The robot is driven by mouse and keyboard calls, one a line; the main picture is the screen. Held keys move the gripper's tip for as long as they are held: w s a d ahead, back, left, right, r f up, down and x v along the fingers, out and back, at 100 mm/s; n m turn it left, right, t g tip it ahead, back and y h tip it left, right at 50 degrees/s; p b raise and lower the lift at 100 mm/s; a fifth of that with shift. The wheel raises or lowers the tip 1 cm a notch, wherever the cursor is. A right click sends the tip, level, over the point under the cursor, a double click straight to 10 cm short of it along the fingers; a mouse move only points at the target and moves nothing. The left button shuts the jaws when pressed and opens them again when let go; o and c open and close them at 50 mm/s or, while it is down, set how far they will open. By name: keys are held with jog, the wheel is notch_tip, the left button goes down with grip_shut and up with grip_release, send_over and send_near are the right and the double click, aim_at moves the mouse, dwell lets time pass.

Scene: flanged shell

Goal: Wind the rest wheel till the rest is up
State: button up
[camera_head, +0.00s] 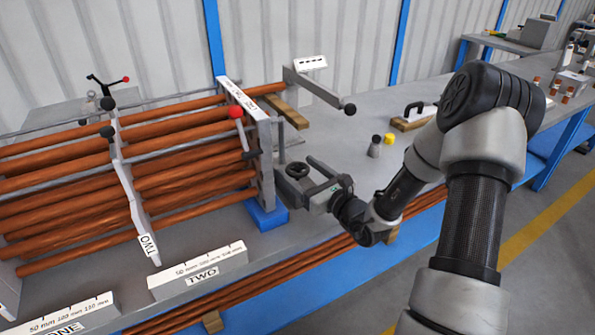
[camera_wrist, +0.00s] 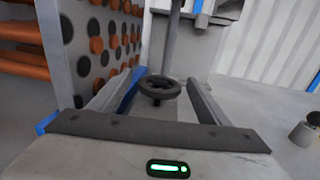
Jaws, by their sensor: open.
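A small dark handwheel (camera_head: 298,170), which I take for the rest wheel, lies roughly flat beside the end plate of the tube bundle. It also shows in the wrist view (camera_wrist: 160,88), ahead of my palm. My gripper (camera_head: 300,180) is open, with one finger on each side of the wheel in the wrist view (camera_wrist: 164,80). Gaps show between the wheel and both fingers there. I cannot tell whether the fingers are level with the rim. A grey upright post (camera_wrist: 172,40) stands behind the wheel. I cannot make out the rest's height clearly.
The drilled end plate (camera_wrist: 85,40) with copper tubes (camera_head: 180,180) stands close on the left. A grey lever with a black knob (camera_head: 349,109) juts out above. A blue block (camera_head: 266,215) sits under the plate. Small pots (camera_head: 375,147) stand on the bench to the right.

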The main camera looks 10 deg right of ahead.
jog(key=shift+w+a, duration=0.3)
jog(key=shift+w, duration=0.25)
jog(key=c, duration=1)
jog(key=shift+c, duration=0.2)
jog(key=shift+m+h, duration=0.3)
jog(key=shift+h, duration=0.1)
